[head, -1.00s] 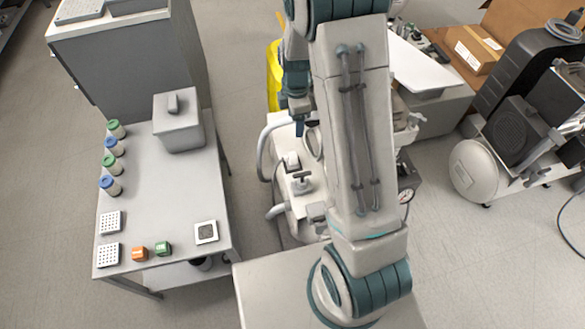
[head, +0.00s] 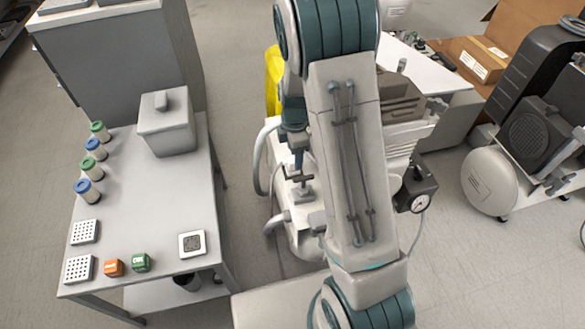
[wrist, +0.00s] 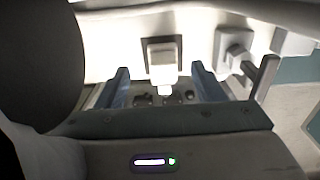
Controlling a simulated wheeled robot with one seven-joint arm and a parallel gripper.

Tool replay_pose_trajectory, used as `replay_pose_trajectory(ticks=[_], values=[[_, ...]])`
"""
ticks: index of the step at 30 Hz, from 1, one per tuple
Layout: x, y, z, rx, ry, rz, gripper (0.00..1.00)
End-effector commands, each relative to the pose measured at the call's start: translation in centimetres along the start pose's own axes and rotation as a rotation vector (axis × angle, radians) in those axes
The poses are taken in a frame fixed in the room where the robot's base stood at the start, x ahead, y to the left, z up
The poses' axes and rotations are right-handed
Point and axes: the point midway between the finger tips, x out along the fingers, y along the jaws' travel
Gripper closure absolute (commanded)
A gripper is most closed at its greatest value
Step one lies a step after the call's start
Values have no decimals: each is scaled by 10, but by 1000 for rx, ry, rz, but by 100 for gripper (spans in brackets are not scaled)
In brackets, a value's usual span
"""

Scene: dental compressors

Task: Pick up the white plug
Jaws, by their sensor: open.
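The white plug (wrist: 163,55) shows in the wrist view as a small white block on the pale compressor body. My gripper (wrist: 160,71) is open, with one blue finger on each side of the plug's lower end in the picture. I cannot tell whether the fingertips reach around it or stop short of it. In the head view, my gripper (head: 298,160) points down over the white compressor unit (head: 305,235), and I cannot make out the plug there.
A grey T-handle (wrist: 262,76) stands just right of the plug. A pressure gauge (head: 420,203) is right of my arm. The table (head: 150,205) at left holds bottles, a lidded box (head: 167,125) and small blocks. Another compressor (head: 490,180) stands at right.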

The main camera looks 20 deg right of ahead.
Motion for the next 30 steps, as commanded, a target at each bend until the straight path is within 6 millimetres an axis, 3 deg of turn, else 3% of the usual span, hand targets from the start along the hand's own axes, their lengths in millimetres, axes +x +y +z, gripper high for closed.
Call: replay_pose_trajectory(ticks=[10, 18, 24, 30], values=[[47, -4, -8, 1, -1, -3, 38], [49, -3, -8, 1, 0, 1, 38], [49, -3, -7, 1, 0, 1, 88], [49, -3, -7, 1, 0, 1, 88]])
